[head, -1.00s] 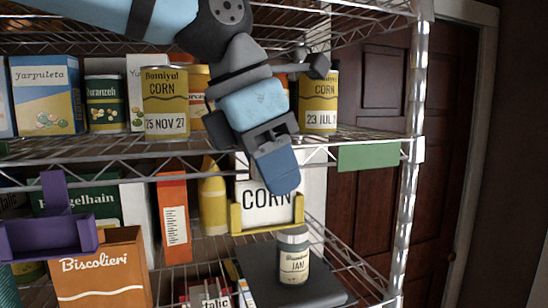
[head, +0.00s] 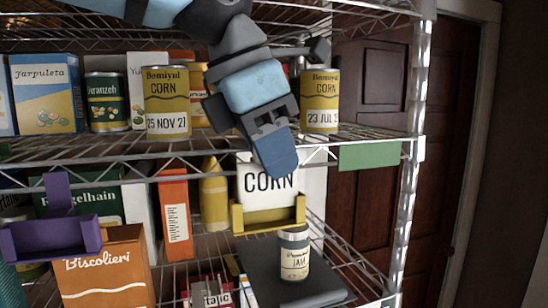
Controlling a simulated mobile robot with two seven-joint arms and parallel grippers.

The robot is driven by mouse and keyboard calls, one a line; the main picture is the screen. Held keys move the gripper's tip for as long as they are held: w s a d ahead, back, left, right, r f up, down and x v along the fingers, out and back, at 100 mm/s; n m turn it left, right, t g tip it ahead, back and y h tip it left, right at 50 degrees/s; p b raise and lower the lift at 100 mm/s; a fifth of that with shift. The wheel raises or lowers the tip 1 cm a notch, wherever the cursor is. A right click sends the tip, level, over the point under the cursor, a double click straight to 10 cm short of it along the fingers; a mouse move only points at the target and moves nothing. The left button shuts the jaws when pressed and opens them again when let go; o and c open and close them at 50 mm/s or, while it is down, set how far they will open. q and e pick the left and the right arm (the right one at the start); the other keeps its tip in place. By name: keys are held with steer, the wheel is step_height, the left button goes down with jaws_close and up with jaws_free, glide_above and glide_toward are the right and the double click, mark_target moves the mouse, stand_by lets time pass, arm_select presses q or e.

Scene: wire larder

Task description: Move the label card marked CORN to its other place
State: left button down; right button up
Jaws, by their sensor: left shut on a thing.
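The white label card marked CORN (head: 262,196) is upright in the head view, just above and partly behind the front of a yellow card holder (head: 270,219) on the middle shelf's edge. My left gripper (head: 281,165) reaches down from above and is shut on the card's top edge; its fingers cover part of that edge. I cannot tell whether the card's lower edge is fully clear of the holder. A purple holder (head: 50,238) hangs at the left and shows no card. My right gripper is not in view.
Two CORN cans, one dated 25 NOV 27 (head: 167,105) and one 23 JUL (head: 320,110), stand on the upper shelf, close to my left arm. A Biscolieri box (head: 105,272) stands below the purple holder.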

arm_select(q)
steer(key=shift+s+r+p, duration=0.1)
steer(key=shift+r+p, duration=0.25)
steer(key=shift+r, duration=2)
steer(key=shift+r, duration=0.1)
steer(key=shift+r, duration=1.4)
